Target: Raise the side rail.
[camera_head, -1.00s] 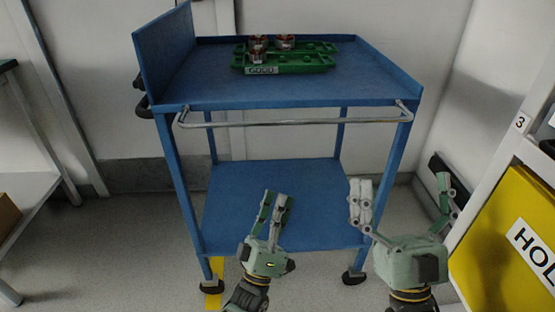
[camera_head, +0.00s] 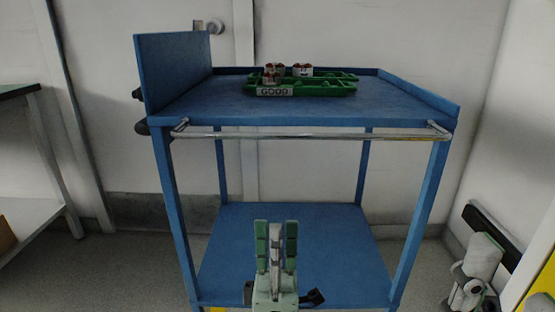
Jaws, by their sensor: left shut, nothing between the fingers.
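The side rail (camera_head: 310,135) is a thin metal bar along the near side of the blue cart (camera_head: 260,108). It runs just below the top's near edge, on a short bracket at each end. My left gripper (camera_head: 276,226) is shut and empty, fingers pointing up. It appears in front of the lower shelf, below the rail in the picture and apart from it. A part that looks like my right gripper (camera_head: 478,270) shows at the lower right, cut by the frame. Its jaw state is unclear.
A green tray (camera_head: 335,90) labelled GOOD, with several small copper-and-grey parts (camera_head: 302,70), sits on the cart top. A tall blue panel (camera_head: 172,75) stands at the cart's left end. The lower shelf (camera_head: 340,245) looks empty. A white workbench (camera_head: 30,200) is at the left.

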